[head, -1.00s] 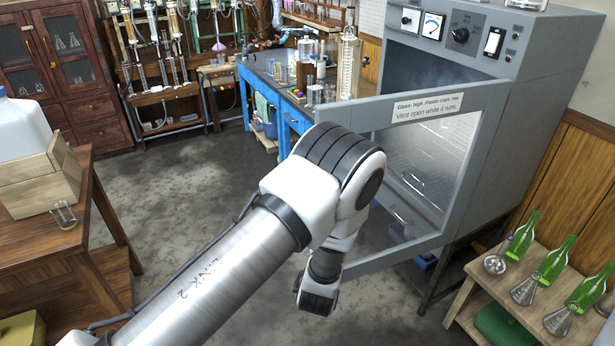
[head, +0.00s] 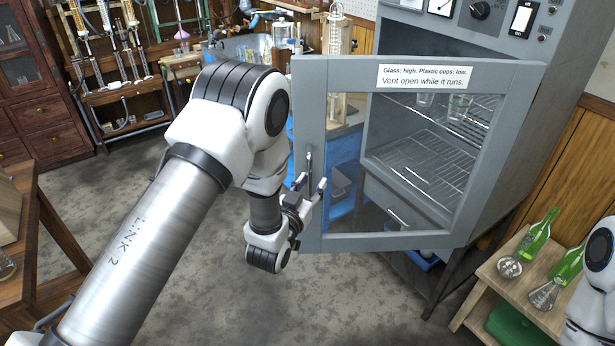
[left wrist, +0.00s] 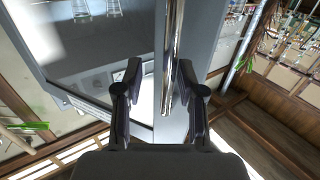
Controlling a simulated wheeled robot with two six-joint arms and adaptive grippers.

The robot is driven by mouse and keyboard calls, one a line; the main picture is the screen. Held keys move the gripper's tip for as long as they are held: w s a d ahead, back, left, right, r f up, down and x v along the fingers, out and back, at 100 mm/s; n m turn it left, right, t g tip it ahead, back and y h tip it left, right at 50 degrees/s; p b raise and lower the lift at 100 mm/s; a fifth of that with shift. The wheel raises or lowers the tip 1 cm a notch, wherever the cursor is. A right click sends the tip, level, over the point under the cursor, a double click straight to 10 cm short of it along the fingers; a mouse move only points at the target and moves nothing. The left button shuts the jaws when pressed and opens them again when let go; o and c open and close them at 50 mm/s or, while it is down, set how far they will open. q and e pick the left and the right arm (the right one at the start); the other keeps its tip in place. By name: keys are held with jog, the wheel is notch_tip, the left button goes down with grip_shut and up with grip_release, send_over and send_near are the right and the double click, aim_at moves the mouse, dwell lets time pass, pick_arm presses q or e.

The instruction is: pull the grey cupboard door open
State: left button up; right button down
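The grey cupboard door (head: 430,243) has a window and a label. It stands ajar, with wire shelves of the grey cupboard (head: 520,130) showing through and beyond it. Its upright metal handle (head: 309,168) is on the left side of its frame, and shows as a shiny bar in the left wrist view (left wrist: 173,45). My left gripper (head: 318,190) is at the lower part of the handle. In the left wrist view its fingers (left wrist: 161,85) are spread, with the bar between them, nearer the right finger. Whether either finger touches it is unclear. My right gripper is out of view.
A low wooden stand (head: 490,290) with green bottles and flasks is at the lower right, close to my right arm. A blue bench (head: 345,165) is behind the door. A wooden table (head: 40,220) is at the left. The floor in front is clear.

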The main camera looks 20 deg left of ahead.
pick_arm(q)
jog(key=shift+s+d+r, duration=0.1)
jog(key=shift+s+r, duration=0.1)
jog(key=c, duration=0.5)
jog(key=a+f+n+h, duration=0.1)
jog(key=f, duration=0.1)
jog(key=s+a+f+n+g+h+b, duration=0.1)
jog(key=n, duration=0.1)
jog(key=a+f+n+g+h+b, duration=0.1)
jog(key=f+n, duration=0.1)
jog(key=shift+s+f+h, duration=0.15)
jog(key=shift+f+h, duration=0.15)
jog(key=shift+h, duration=0.1)
grip_shut()
jog(key=s+a+n+g+h+b, duration=0.1)
jog(key=s+a+n+h+b, duration=0.1)
jog(key=s+a+n+h, duration=0.4)
jog(key=a+x, duration=0.1)
jog(key=x, duration=0.9)
jog(key=shift+w+d+r, duration=0.3)
jog(key=shift+w+r, duration=0.05)
jog(key=shift+w, duration=0.25)
jog(key=shift+s+d, duration=0.25)
jog(key=shift+s, duration=0.2)
